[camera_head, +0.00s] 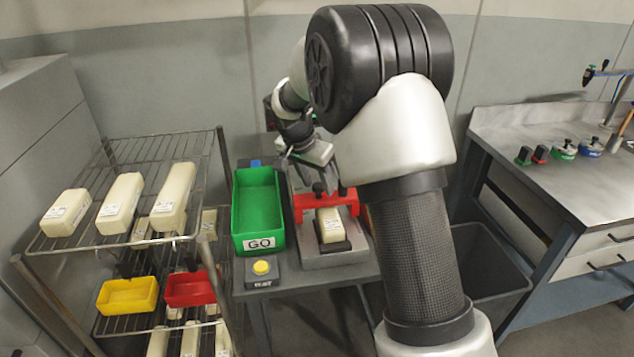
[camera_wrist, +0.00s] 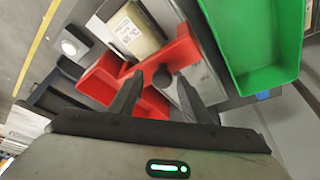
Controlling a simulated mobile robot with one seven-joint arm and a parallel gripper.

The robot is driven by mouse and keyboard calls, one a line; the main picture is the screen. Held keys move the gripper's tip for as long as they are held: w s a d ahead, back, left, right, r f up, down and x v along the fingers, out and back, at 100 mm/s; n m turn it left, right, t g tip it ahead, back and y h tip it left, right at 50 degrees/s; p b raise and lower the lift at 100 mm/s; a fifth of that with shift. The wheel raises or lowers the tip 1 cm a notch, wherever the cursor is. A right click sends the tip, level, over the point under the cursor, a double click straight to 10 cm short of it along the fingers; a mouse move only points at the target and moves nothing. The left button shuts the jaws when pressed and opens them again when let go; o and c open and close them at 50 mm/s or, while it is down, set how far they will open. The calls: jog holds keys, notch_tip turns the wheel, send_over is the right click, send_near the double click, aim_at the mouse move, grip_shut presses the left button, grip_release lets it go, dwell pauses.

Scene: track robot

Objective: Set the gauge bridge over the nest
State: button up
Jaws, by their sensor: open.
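The red gauge bridge (camera_head: 345,199) stands across the grey fixture, over a cream block (camera_head: 330,226) with a label that sits in the dark nest (camera_head: 336,247). In the wrist view the bridge (camera_wrist: 185,50) has a black knob (camera_wrist: 162,76) on its top, and the block (camera_wrist: 128,32) shows beside the bar. My gripper (camera_wrist: 160,88) is open, its two dark fingers either side of the knob and apart from it in the picture. In the head view my gripper (camera_head: 318,184) is just above the bridge. The block's far end is hidden under the bridge.
A green GO bin (camera_head: 240,230) stands left of the fixture, with a yellow button box (camera_head: 262,269) in front. A wire rack (camera_head: 150,240) with cream blocks and yellow and red bins is further left. A dark bin (camera_head: 490,265) and workbench (camera_head: 560,170) are at right.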

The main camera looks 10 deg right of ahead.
jog(key=p+v, duration=0.1)
jog(key=v, duration=1.6)
jog(key=s+d+r+n+t+y+p, duration=0.1)
jog(key=s+d+r+n+p, duration=0.15)
jog(key=s+r, duration=0.4)
jog(key=s+d+r+n+y+p, duration=0.15)
jog(key=s+r+p, duration=0.25)
jog(key=s, duration=0.6)
jog(key=s+d+n+t+p, duration=0.1)
jog(key=s+n+p, duration=0.3)
jog(key=s, duration=0.9)
jog(key=shift+s+d+f+n+y, duration=0.25)
jog(key=shift+s+f+n+y, duration=0.1)
jog(key=shift+f+n, duration=0.15)
